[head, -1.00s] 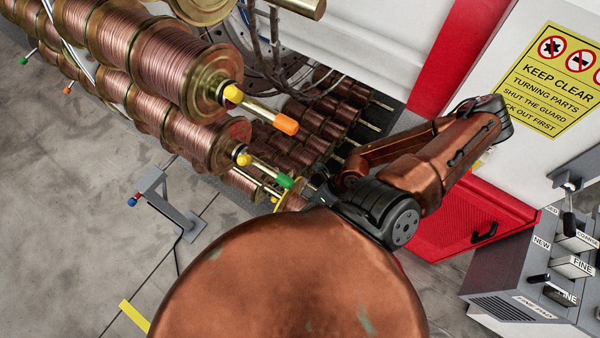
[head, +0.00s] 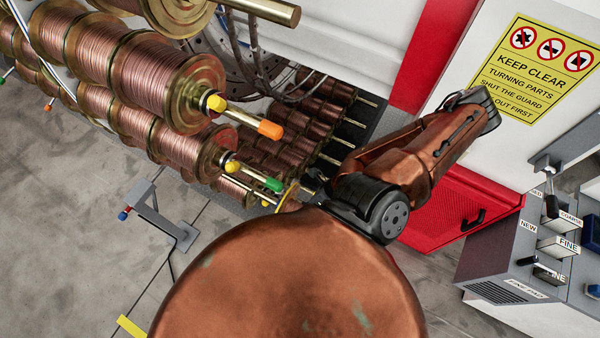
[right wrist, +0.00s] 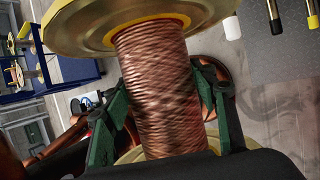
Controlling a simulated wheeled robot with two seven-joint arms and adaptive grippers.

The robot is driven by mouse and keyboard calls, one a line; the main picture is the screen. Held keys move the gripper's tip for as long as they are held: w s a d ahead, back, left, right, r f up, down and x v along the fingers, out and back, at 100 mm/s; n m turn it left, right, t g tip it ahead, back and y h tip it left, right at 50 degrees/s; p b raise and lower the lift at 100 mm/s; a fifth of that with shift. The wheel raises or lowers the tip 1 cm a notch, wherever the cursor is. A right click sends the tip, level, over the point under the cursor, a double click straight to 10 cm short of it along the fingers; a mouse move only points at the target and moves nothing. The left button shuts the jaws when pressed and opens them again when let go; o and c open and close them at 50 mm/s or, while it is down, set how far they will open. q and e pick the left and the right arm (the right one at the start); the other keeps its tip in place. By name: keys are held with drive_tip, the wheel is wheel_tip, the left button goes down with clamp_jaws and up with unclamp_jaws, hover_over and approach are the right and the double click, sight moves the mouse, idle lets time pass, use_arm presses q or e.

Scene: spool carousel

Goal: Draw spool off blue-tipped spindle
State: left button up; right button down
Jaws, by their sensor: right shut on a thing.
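My right gripper (right wrist: 165,108) is shut on a copper-wire spool (right wrist: 165,85), with green fingers on either side of its wound middle. The spool has brass flanges; the upper one has a yellow ring. In the head view my right arm hides most of this gripper, and only a yellowish flange edge (head: 288,196) shows beside it. That edge is close to a green spindle tip (head: 274,185); I cannot tell whether a spindle is still inside the spool. My left gripper is not in view.
Loaded spools (head: 180,90) fill the upper left, with an orange-tipped spindle (head: 270,129) jutting out. A grey stand (head: 170,225) is on the floor. A red panel (head: 450,205) and a lever console (head: 520,250) are at right. Open floor lies at lower left.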

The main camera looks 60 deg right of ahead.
sight(308, 229)
drive_tip(key=shift+s+d+r, duration=0.1)
drive_tip(key=shift+s, duration=2.2)
drive_tip(key=shift+a+b, duration=0.45)
drive_tip(key=shift+a, duration=0.5)
drive_tip(key=shift+a+b, duration=0.3)
drive_tip(key=shift+b, duration=0.1)
drive_tip(key=shift+s+a+r+p, duration=0.1)
drive_tip(key=shift+a+r+p, duration=0.05)
drive_tip(key=shift+a+p, duration=0.25)
drive_tip(key=a+p, duration=0.1)
drive_tip(key=a, duration=0.7)
drive_tip(key=shift+s+a, duration=0.35)
drive_tip(key=shift+a, duration=0.05)
